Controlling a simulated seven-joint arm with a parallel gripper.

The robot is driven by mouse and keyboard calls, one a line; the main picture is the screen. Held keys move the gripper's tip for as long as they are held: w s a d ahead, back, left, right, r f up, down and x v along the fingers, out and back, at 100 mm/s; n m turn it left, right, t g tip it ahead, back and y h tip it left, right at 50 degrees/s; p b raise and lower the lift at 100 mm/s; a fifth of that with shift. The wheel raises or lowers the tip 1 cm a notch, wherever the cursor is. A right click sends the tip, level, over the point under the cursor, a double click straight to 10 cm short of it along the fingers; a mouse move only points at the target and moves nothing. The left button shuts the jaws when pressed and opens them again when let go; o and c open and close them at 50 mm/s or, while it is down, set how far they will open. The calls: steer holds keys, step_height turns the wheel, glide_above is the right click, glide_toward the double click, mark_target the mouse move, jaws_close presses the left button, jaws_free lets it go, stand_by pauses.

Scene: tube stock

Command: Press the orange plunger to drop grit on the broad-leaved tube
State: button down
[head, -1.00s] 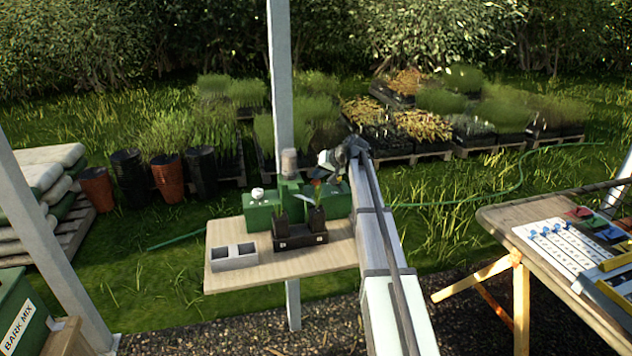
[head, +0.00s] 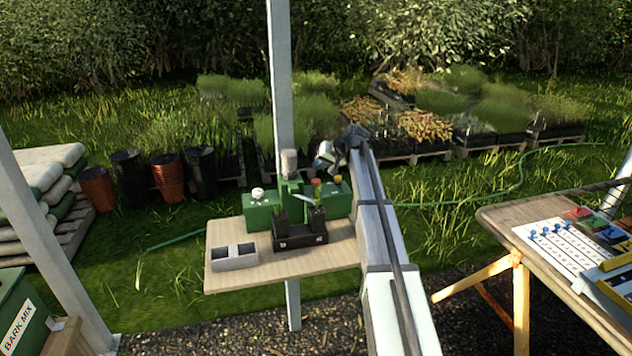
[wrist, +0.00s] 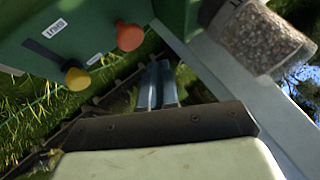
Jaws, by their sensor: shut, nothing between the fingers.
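The orange plunger (head: 316,182) stands on the green dispenser (head: 258,215); in the wrist view its round orange knob (wrist: 129,36) is up and left of my fingertips. A yellow plunger (head: 337,180) is just right of it in the head view. My gripper (head: 319,164) is shut and empty, above and apart from the orange plunger. Its closed fingers also show in the wrist view (wrist: 158,68). Two dark planted tubes (head: 281,222) (head: 317,218) stand in a black holder (head: 301,241) before the dispenser. Their leaves are too small to tell which is broad-leaved.
A clear hopper of grit (wrist: 262,40) stands beside the plungers. A white-knobbed plunger (head: 258,194) is on the dispenser's left. A grey two-cell block (head: 233,257) sits on the wooden table (head: 330,270). A pale post (head: 281,90) rises behind.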

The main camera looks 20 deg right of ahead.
steer(key=shift+r, duration=1.45)
steer(key=shift+s, duration=0.1)
steer(key=s+a+f+n+g, duration=0.15)
steer(key=s+a+f, duration=0.35)
steer(key=s, duration=0.5)
steer(key=s+a+f+n+g, duration=0.15)
steer(key=s+a+f, duration=0.25)
steer(key=s+f, duration=0.45)
steer(key=s+a+f+n+g, duration=0.15)
steer(key=s+a+f, duration=0.3)
steer(key=s, duration=0.75)
steer(key=s+f+m+g+h, duration=0.1)
steer(key=s+f+g, duration=0.1)
steer(key=s+f, duration=0.5)
steer(key=s+d+f+m+g+h, duration=0.1)
steer(key=s+f, duration=0.2)
steer(key=f, duration=0.8)
steer(key=s+f+m+g+h, duration=0.1)
steer(key=s+f+g, duration=0.1)
steer(key=s+f, duration=0.55)
steer(key=s+d+f+g+h, duration=0.1)
steer(key=s+f+g, duration=0.1)
steer(key=s+f, duration=0.6)
steer(key=s+d+f+g+h, duration=0.1)
steer(key=s+f+g, duration=0.1)
steer(key=s+f, duration=0.7)
steer(key=s, duration=0.7)
steer(key=shift+d+g, duration=0.2)
steer(key=shift+g, duration=0.15)
